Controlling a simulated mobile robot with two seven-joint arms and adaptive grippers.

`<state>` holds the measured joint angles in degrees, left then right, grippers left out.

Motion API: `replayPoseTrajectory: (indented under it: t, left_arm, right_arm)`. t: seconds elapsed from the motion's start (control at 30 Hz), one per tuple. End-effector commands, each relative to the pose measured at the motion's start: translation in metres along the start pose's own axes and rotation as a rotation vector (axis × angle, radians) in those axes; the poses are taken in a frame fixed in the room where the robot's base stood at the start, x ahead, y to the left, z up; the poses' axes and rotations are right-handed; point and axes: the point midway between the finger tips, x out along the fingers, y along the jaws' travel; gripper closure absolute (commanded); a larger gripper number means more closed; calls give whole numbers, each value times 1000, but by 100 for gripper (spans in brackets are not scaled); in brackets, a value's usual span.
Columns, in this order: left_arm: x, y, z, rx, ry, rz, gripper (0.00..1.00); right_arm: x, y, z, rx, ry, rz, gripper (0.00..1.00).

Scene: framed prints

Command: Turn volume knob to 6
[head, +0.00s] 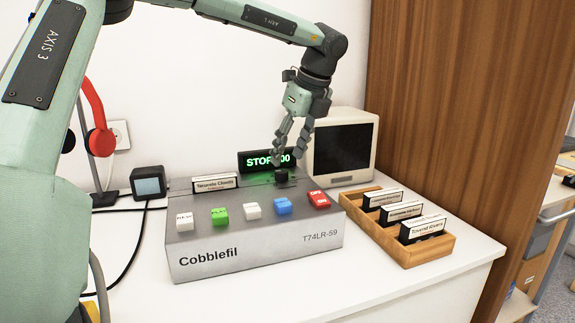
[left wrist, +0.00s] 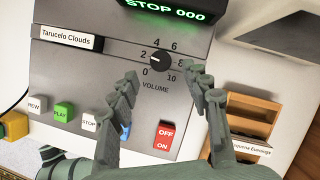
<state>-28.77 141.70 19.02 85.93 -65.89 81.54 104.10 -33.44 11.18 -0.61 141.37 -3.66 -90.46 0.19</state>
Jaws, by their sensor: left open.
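The grey Cobblefil tape machine (head: 255,252) stands on the white table. Its black volume knob (head: 281,176) is at the back right of the top, below the green-lit display (head: 267,160) reading STOP. In the left wrist view the knob (left wrist: 160,62) sits inside a printed scale from 0 to 10. Its small white mark seems to point left, near 2. My left gripper (head: 287,158) is open and empty, pointing down just above the knob. In the left wrist view its fingertips (left wrist: 162,74) are spread to either side of the knob, with no clear contact. My right gripper is out of view.
Coloured buttons (head: 252,210) line the machine's front, with a red OFF/ON switch (head: 319,199) at right. A wooden tray (head: 432,250) of cassettes is to the right, a small monitor (head: 342,145) behind. A cassette labelled Tarucelo Clouds (left wrist: 68,37) is left of the knob.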

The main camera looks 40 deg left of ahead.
Motion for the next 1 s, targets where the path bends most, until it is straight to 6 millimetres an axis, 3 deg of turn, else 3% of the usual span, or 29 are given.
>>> replayPoseTrajectory:
  t: [0.1, 0.3, 0.63, 1.0]
  left_arm:
    - [21, 1, 0, 0, 2, 2, 52]
    - [41, 0, 0, 1, 0, 0, 52]
    - [46, 0, 0, 0, 0, -1, 52]
    - [45, 0, 0, 0, 0, 0, 98]
  right_arm:
    - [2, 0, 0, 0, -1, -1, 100]
    - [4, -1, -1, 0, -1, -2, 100]
    - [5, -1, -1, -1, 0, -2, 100]
    - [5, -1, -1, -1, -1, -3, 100]
